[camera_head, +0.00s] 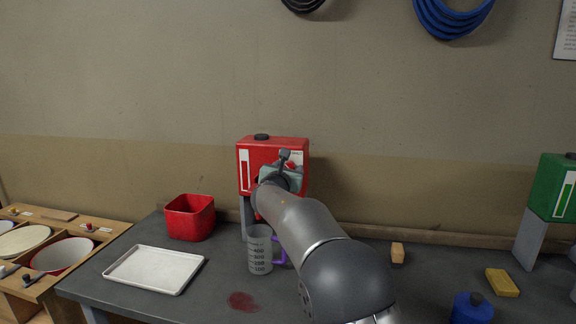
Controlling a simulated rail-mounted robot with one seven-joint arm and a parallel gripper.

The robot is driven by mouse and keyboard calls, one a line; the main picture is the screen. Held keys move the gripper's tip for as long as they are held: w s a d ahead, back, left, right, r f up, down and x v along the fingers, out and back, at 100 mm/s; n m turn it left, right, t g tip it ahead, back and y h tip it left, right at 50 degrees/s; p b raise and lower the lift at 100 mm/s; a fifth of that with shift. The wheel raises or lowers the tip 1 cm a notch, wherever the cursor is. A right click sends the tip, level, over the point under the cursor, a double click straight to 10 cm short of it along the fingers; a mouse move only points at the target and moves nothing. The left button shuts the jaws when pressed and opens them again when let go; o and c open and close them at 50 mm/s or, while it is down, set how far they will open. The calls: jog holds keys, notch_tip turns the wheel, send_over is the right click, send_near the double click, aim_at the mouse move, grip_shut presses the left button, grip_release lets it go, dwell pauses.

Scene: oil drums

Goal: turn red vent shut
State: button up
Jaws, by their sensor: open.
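The red drum (275,145) stands on a grey stand against the wall, with a pale level strip on its front left. A dark round cap (262,136), which looks like its vent, sits on top. I cannot tell from here whether the vent is open or shut. My gripper (283,168) is in front of the drum's face, below and right of the cap, and is open. Its fingertips are largely hidden by my own wrist and arm, which cover much of the drum's lower front. I cannot tell whether it touches the drum.
A measuring jug (260,250) with a purple handle stands below the drum, close to my arm. A red bin (189,217) and white tray (154,269) are left. A sponge (502,282), blue container (472,308) and green drum (553,187) are right. A red spill (242,301) marks the bench.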

jog(key=shift+w, duration=0.2)
jog(key=shift+c, duration=0.3)
jog(key=c, duration=0.9)
jog(key=shift+f+m+b, duration=0.15)
jog(key=shift+m+b, duration=0.25)
jog(key=shift+b, duration=0.3)
jog(key=shift+d+f+m+b, duration=0.1)
jog(key=shift+d+m+b, duration=0.05)
jog(key=shift+m+b, duration=3.9)
jog(key=shift+d+f+m+b, duration=0.1)
jog(key=shift+m+b, duration=3.4)
jog(key=shift+m, duration=1.05)
